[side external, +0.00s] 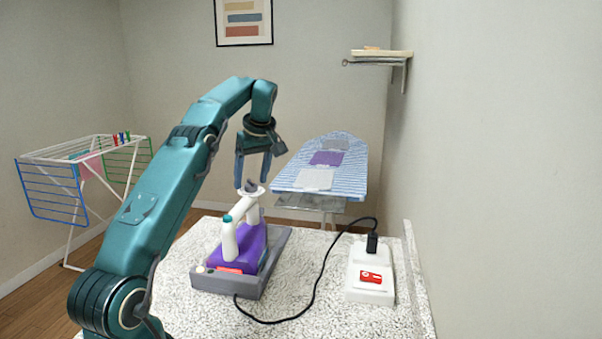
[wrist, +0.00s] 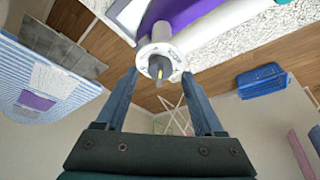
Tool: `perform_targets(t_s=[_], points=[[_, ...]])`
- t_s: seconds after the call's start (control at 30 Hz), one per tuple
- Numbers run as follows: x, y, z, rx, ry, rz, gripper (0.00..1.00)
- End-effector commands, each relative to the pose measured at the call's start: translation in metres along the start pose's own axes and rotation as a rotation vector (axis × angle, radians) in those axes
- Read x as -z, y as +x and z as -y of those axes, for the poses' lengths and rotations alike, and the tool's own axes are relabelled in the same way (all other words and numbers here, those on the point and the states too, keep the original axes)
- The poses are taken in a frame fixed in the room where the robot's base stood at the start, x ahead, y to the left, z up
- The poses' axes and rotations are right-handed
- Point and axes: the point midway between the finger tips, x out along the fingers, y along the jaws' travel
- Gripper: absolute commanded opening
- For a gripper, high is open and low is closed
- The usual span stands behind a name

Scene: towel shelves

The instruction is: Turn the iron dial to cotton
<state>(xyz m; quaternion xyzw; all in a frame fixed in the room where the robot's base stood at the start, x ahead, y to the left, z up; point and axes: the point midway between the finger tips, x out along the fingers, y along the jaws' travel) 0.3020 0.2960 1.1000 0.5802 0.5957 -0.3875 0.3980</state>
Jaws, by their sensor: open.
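The purple and white iron (side external: 248,246) lies on a grey rest on the speckled counter. Its dial (side external: 251,186) is a white disc with a dark grey knob, at the top of the white handle. In the wrist view the dial (wrist: 160,63) faces the camera and its knob has a yellow mark. The labels on the disc are too small to read. My gripper (side external: 252,182) is open and points down over the dial. In the wrist view the fingertips (wrist: 158,74) stand on either side of the dial, with gaps to the knob and nothing held.
A black cord (side external: 318,285) runs from the iron's rest to a white socket box (side external: 371,287) with a red switch. An ironing board (side external: 345,185) with folded cloths stands behind. A drying rack (side external: 45,190) is at left, a wall shelf (side external: 385,53) at upper right.

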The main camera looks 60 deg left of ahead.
Motion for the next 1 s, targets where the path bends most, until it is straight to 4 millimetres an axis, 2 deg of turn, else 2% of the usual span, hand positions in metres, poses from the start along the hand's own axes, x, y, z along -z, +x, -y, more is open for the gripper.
perform_targets(t_s=[0.2, 0.67, 1.0], points=[[0.000, -0.011, 0.000, -0.002, -0.001, -0.002, 0.70], [-0.026, -0.021, 0.000, 0.000, 0.002, 0.000, 0.70], [-0.074, -0.041, -0.001, -0.003, 0.006, 0.000, 0.70]])
